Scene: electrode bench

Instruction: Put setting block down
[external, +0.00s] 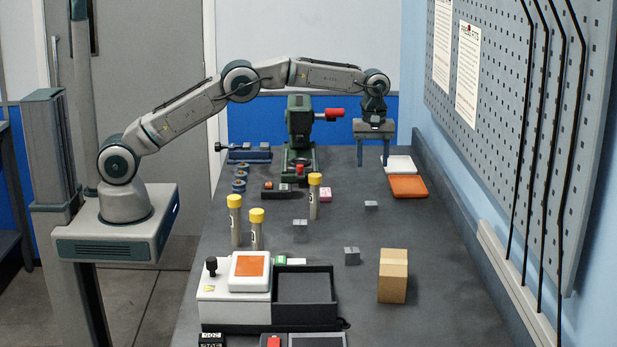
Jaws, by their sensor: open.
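My gripper (373,163) points down over the far right of the bench, with its two fingers apart. I see nothing held between them. Its right finger overlaps the edge of a white pad (400,165) in this view; I cannot tell whether they touch. Small grey metal blocks lie on the bench in front of my gripper: one (371,205) nearest to it, one (300,229) to the left, and one (352,256) nearer the camera. I cannot tell which of them is the setting block.
An orange pad (408,187) lies beside the white pad. A green machine with a red part (300,125) stands left of my gripper. Yellow-capped tubes (315,196) stand upright mid-bench. A cardboard box (393,276) and a dark tray (304,287) are nearer. A pegboard wall (500,110) bounds the right.

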